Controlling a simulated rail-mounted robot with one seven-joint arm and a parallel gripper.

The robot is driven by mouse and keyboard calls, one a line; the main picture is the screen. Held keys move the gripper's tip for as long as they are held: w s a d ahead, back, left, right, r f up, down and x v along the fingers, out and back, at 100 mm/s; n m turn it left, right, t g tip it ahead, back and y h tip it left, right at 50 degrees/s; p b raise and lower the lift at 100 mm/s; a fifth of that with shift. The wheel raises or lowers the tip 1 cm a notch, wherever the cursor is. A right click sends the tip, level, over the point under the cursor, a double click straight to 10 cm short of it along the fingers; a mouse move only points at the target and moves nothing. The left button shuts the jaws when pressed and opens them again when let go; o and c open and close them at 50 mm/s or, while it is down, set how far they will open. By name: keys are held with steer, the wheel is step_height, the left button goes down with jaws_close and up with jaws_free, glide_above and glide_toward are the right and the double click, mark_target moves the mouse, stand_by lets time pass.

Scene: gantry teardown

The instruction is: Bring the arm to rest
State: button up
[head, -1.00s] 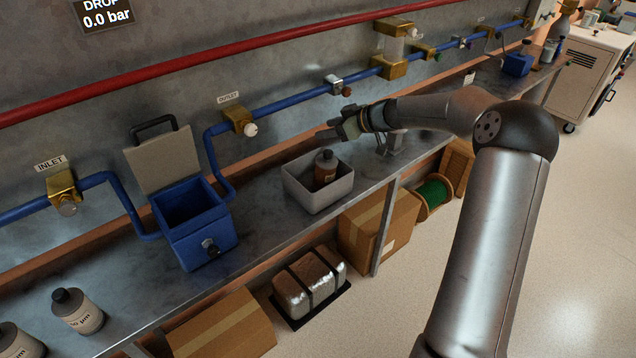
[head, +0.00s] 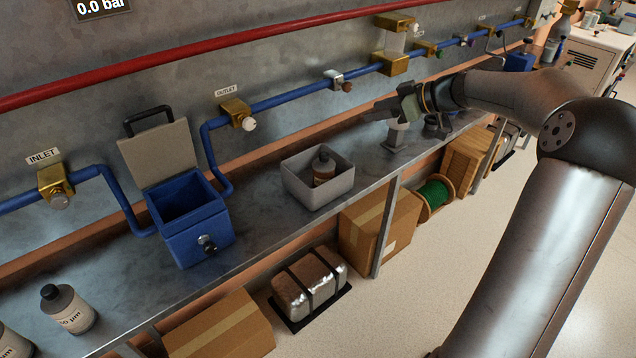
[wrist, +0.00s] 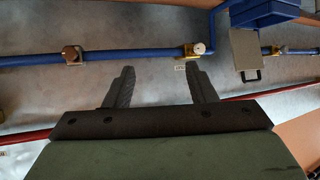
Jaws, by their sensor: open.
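My gripper (head: 383,111) is held above the bench, right of the grey tray, with its fingers pointing left in the head view. In the wrist view my gripper (wrist: 163,86) shows two dark fingers spread apart with nothing between them. The wall and blue pipe lie beyond the fingers there. My arm reaches in from the right side of the head view, and its nearest link fills the lower right.
A blue pipe (head: 290,98) and a red pipe (head: 215,50) run along the wall. Boxes sit below.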

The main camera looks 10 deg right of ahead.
steer(key=shift+v, duration=1.35)
steer(key=shift+a, duration=0.15)
steer(key=s+a+f+m+g+h, duration=0.2)
steer(key=s+a+f+g+h, duration=0.15)
steer(key=s+a, duration=0.4)
steer(key=s+a+f+m+g+h, duration=0.2)
steer(key=s+a+f, duration=0.2)
steer(key=s+a, duration=0.35)
steer(key=s+f+m+g+h, duration=0.1)
steer(key=s+f+m+h, duration=0.1)
steer(key=s, duration=0.9)
steer(key=s+f+m+h, duration=0.2)
steer(key=s+f+m, duration=0.2)
steer(key=s, duration=0.6)
steer(key=shift+s+d+g, duration=0.35)
steer(key=shift+f, duration=0.1)
